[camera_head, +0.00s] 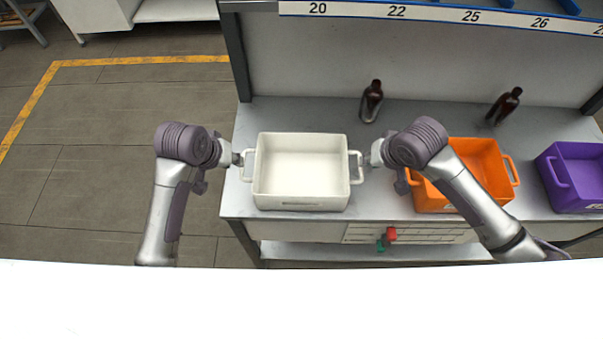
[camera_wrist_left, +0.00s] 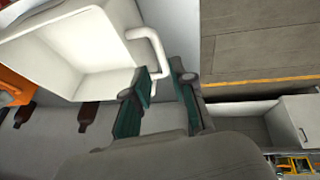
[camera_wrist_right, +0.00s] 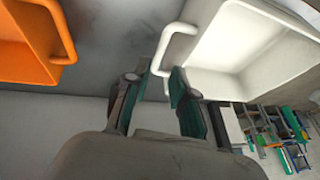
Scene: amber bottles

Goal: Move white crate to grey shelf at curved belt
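The white crate (camera_head: 300,198) stands upright and empty on the grey work table, at its left end. It has a handle on each short side. My left gripper (camera_head: 239,159) is at the left handle; in the left wrist view its fingers (camera_wrist_left: 163,78) stand apart on either side of the white handle (camera_wrist_left: 158,50). My right gripper (camera_head: 364,160) is at the right handle; in the right wrist view its fingers (camera_wrist_right: 163,72) stand apart with the handle (camera_wrist_right: 178,32) between their tips. The grey shelf at the curved belt cannot be identified in these views.
An orange crate (camera_head: 510,171) stands right of the white one, partly behind my right arm, and a purple crate (camera_head: 577,176) beyond it. Two dark bottles (camera_head: 371,102) (camera_head: 506,105) stand at the table's back. A numbered rail (camera_head: 440,13) runs above. Open floor (camera_head: 110,125) lies left.

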